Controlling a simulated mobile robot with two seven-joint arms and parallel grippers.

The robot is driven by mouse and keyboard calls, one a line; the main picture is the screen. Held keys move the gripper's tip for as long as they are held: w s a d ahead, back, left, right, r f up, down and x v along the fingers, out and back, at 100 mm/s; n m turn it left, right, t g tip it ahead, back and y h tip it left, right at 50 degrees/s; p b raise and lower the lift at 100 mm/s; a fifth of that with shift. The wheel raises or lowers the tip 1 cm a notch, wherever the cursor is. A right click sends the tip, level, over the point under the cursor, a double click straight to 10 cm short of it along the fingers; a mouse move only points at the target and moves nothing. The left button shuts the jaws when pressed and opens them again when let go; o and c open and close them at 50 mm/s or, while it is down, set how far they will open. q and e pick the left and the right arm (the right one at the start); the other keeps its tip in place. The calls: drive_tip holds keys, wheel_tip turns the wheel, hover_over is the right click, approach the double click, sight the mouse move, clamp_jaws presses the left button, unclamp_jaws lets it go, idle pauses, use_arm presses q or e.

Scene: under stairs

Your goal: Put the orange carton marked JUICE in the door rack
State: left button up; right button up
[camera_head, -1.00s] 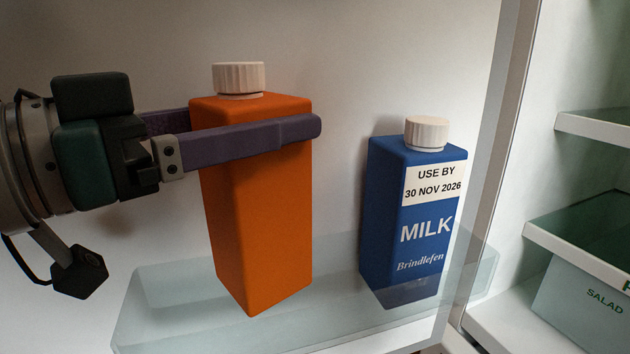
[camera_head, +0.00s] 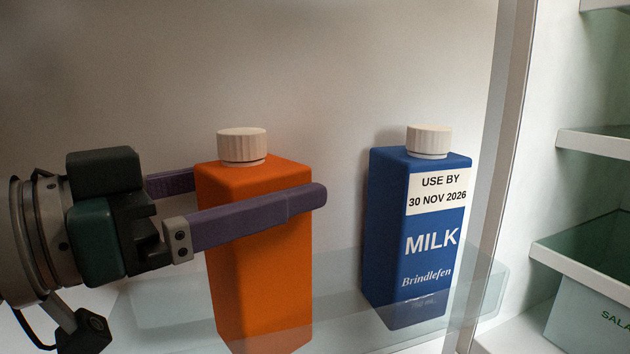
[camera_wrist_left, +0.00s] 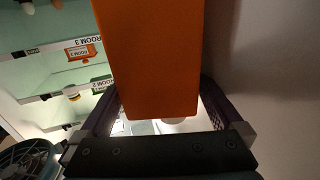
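The orange carton (camera_head: 258,270) stands roughly upright, with a ribbed cream cap, at the left part of the clear door rack (camera_head: 345,312). No JUICE marking shows on its visible faces. My left gripper (camera_head: 292,190) is shut on its upper body, one finger across the near face and the other behind. The carton's lower end overlaps the rack and runs to the bottom picture edge; I cannot tell whether it touches the rack floor. In the left wrist view, the carton (camera_wrist_left: 150,60) sits between the purple fingers. My right gripper is not in view.
A blue MILK carton (camera_head: 415,235) stands in the same rack to the right, with a gap between the cartons. The pale door panel (camera_head: 330,80) is close behind. Fridge shelves (camera_head: 590,142) and a salad drawer (camera_head: 590,310) lie at the right.

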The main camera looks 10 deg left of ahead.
use_arm(q)
drive_tip(key=shift+r, duration=0.1)
drive_tip(key=shift+r, duration=0.1)
drive_tip(key=p+v, duration=0.3)
drive_tip(key=v, duration=0.9)
drive_tip(key=shift+p, duration=0.4)
